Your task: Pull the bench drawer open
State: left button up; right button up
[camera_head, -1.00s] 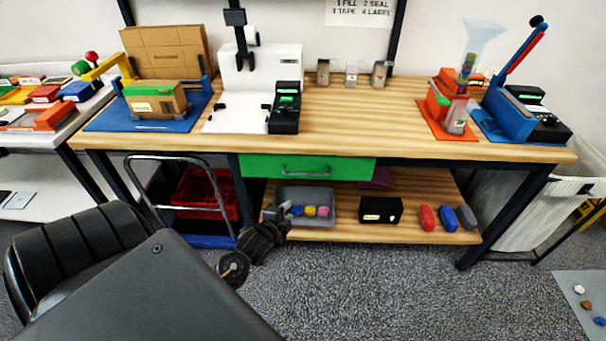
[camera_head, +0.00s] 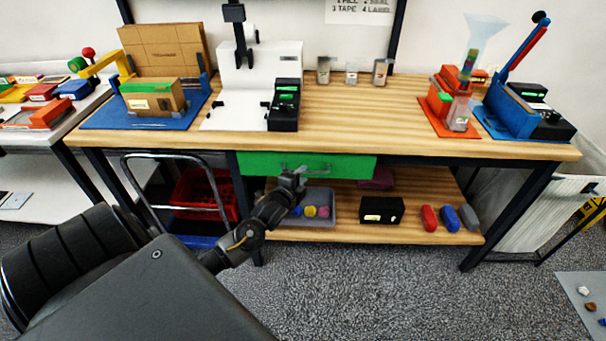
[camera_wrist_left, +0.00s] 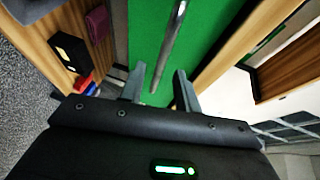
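The bench drawer has a green front (camera_head: 345,166) under the wooden worktop and looks shut. In the left wrist view the green front (camera_wrist_left: 205,30) fills the middle, with the grey bar handle (camera_wrist_left: 171,42) running down toward the space between my fingertips. My left gripper (camera_wrist_left: 160,80) is open, a finger on either side of the handle's line. I cannot tell whether it touches the handle. My right gripper is not in view.
A grey bin (camera_head: 320,205) with coloured balls, a black box (camera_head: 382,210) and several small coloured items stand on the lower shelf (camera_head: 340,233). A red crate (camera_head: 200,195) and a metal cart handle (camera_head: 165,156) are left of the drawer.

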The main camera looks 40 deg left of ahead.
pick_arm(q)
jog(key=shift+x, duration=1)
jog(key=c, duration=0.7)
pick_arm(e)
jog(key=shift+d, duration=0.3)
